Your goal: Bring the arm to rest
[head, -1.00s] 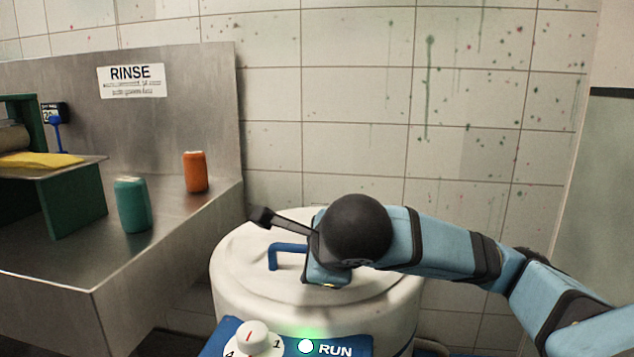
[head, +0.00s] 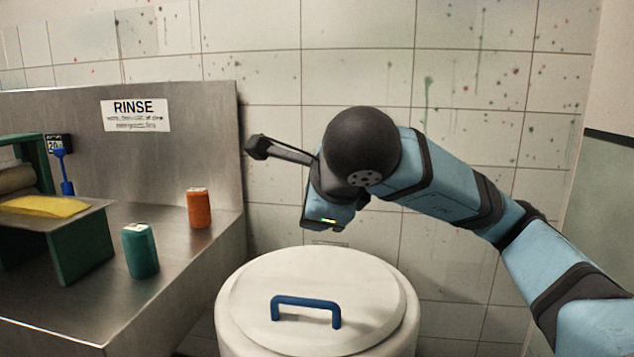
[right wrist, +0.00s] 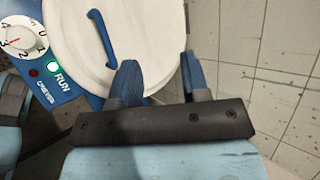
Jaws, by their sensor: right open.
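My right arm comes in from the right in the head view, raised above the white lidded vessel. Its gripper is mostly hidden behind the wrist there. In the right wrist view my right gripper (right wrist: 158,80) is open, its two blue fingers apart with nothing between them. The white lid (head: 255,310) with its blue handle (head: 306,302) sits on the vessel below, apart from the gripper. The handle also shows in the right wrist view (right wrist: 101,38). My left gripper is not in view.
A steel rinse counter (head: 60,315) stands at left with a teal container (head: 140,252), an orange container (head: 199,209) and a green stand (head: 88,243) bearing a yellow cloth (head: 45,206). A blue control panel (right wrist: 62,88) with a dial and lit RUN light adjoins the vessel. The tiled wall is behind.

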